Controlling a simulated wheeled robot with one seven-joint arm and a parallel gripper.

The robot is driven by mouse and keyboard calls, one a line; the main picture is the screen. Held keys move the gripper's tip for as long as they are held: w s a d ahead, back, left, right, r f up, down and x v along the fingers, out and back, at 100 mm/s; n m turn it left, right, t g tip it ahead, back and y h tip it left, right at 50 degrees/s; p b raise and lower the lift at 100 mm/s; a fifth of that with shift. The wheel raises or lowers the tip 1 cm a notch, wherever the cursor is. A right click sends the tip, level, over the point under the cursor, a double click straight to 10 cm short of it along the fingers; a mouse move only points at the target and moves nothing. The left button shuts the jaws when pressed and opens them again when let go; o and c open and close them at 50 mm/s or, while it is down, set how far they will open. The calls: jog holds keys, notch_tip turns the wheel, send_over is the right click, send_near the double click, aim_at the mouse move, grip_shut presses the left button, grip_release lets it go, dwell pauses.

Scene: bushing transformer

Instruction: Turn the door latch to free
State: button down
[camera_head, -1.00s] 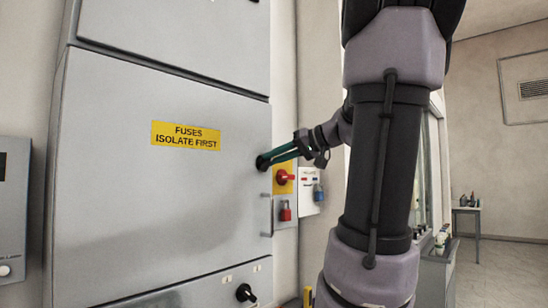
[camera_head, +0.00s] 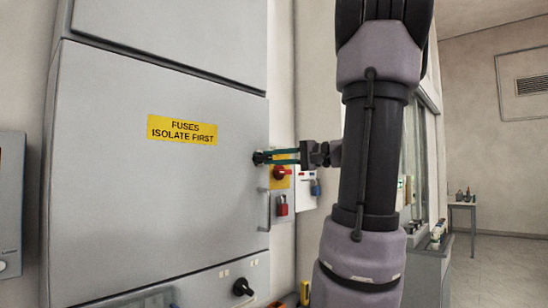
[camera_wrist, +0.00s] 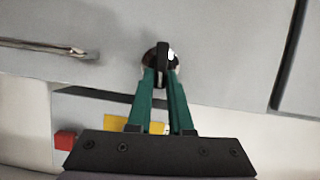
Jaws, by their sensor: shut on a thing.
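The door latch (camera_wrist: 162,49) is a small round base with a black knob, on the grey cabinet door near its right edge. My gripper (camera_wrist: 161,70) has its two green fingers shut on the latch knob. The grey door (camera_head: 120,200) carries a yellow "FUSES ISOLATE FIRST" label (camera_head: 182,129) and looks closed.
A door handle (camera_head: 264,208) is below the latch. A black knob (camera_head: 243,287) is on the lower panel. A side table (camera_head: 462,207) stands far right.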

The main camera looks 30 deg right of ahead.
jog(key=shift+a+f+m, duration=0.15)
jog(key=shift+m, duration=0.35)
jog(key=c, duration=0.9)
grip_release()
jog(key=shift+o, duration=0.4)
jog(key=shift+w+a, duration=0.1)
jog(key=shift+w, duration=0.05)
jog(key=v, duration=1.1)
jog(key=shift+f, duration=0.25)
